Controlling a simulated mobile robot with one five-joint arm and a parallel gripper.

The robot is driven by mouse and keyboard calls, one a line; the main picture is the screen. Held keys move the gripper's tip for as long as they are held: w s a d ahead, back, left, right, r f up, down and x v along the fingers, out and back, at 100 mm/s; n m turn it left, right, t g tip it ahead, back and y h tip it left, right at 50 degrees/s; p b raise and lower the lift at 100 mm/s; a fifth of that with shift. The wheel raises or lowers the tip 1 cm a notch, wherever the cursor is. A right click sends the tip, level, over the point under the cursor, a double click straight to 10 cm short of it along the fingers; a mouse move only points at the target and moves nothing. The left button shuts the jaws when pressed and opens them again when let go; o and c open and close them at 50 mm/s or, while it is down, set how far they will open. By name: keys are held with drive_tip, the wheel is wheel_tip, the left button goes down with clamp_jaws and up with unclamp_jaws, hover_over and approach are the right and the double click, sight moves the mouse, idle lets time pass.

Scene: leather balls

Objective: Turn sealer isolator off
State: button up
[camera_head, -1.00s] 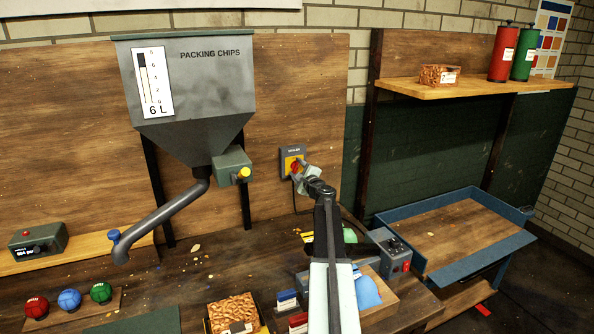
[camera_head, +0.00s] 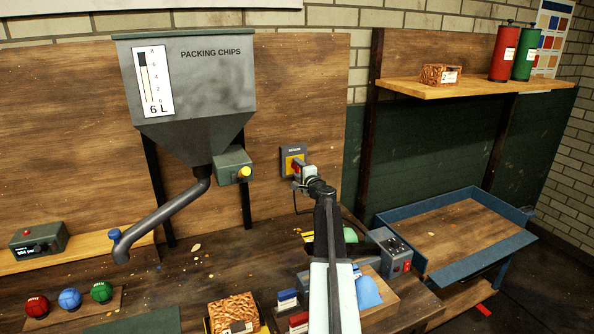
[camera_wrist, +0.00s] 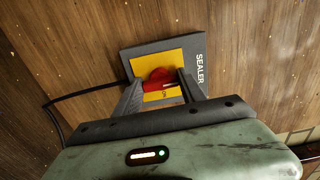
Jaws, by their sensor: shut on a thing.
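The sealer isolator (camera_head: 294,152) is a grey box with a yellow plate and a red knob, fixed to the wooden back panel. In the wrist view its yellow plate (camera_wrist: 188,60) and the word SEALER show, with the red knob (camera_wrist: 160,79) in the middle. My gripper (camera_head: 299,172) is at the isolator, with its two dark fingers (camera_wrist: 161,92) on either side of the red knob, shut on it. A small mark that looks like "ON" shows below the knob. The lower part of the knob is partly hidden between the fingers.
A grey packing chips hopper (camera_head: 190,85) with a spout stands to the left. A grey control box (camera_head: 391,252) and a blue-edged table (camera_head: 455,235) are to the right. Red, blue and green balls (camera_head: 70,298) lie at the front left.

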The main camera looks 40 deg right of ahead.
drive_tip(key=shift+w, duration=0.1)
drive_tip(key=o, duration=1.4)
drive_tip(key=shift+c, duration=0.2)
drive_tip(key=v, duration=0.8)
